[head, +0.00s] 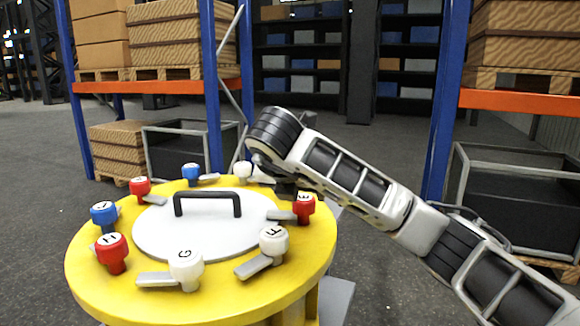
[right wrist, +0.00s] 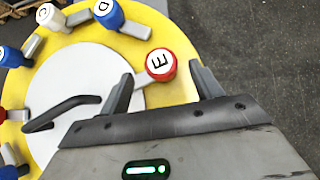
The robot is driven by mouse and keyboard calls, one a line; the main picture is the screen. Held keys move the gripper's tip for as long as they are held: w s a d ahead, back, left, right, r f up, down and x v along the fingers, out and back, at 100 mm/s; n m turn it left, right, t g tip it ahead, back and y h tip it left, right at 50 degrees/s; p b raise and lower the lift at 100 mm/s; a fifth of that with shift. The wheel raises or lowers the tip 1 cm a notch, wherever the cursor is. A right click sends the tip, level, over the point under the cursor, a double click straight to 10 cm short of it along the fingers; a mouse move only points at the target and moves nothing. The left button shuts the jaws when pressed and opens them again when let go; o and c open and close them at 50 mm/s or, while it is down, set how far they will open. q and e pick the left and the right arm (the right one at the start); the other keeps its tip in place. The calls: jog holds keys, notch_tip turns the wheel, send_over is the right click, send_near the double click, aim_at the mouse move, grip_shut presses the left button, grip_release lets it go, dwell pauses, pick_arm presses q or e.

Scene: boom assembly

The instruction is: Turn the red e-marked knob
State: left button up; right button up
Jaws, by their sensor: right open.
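The red knob marked E (head: 303,208) stands near the right rim of the round yellow table (head: 200,312), with a grey lever pointing left from it. In the right wrist view the red E knob (right wrist: 161,65) lies between the two fingertips. My right gripper (right wrist: 160,82) is open, one finger on each side of the knob, with visible gaps. In the head view my right gripper (head: 284,188) is at the knob's upper left, partly hidden by the wrist. My left gripper is out of view.
White knobs F (head: 273,241) and G (head: 186,268) and red knob H (head: 112,252) stand along the near rim. More blue, red and white knobs ring the table. A black handle (head: 208,196) rises from the central white lid. Storage racks stand behind.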

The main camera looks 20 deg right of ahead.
pick_arm(q)
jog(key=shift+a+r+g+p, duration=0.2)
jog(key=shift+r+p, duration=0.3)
jog(key=shift+p, duration=0.75)
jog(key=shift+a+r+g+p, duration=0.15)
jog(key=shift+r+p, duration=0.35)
jog(key=shift+p, duration=0.7)
pick_arm(e)
jog(key=v, duration=1.1)
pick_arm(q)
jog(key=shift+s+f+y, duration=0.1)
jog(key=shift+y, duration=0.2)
